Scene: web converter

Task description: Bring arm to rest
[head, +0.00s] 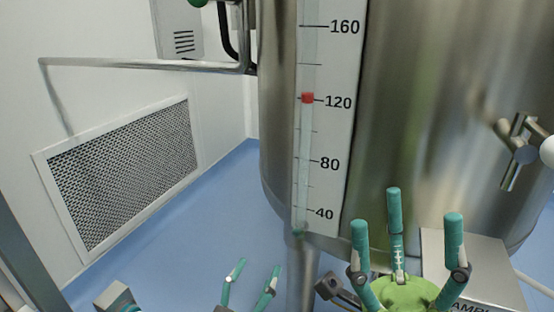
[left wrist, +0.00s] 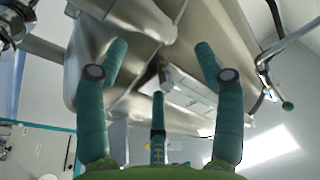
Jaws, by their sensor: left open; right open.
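My left gripper (head: 257,268) is low in the head view, left of the tank's leg, with its teal fingers apart and empty. Its lower part is cut off by the picture's bottom edge. It also shows in the left wrist view (left wrist: 161,60), with three teal fingers spread over a green palm and nothing between them. My right gripper (head: 406,220) is at the lower right of the head view, in front of the tank. Its teal fingers point up, spread and empty, around its green palm.
A large steel tank (head: 420,120) fills the right and middle, with a level scale (head: 329,130) and a red marker (head: 307,98) near 120. A steel box (head: 465,262) stands beside my right gripper. A valve handle (head: 521,150) juts out at right. Blue floor (head: 215,225) is clear at left.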

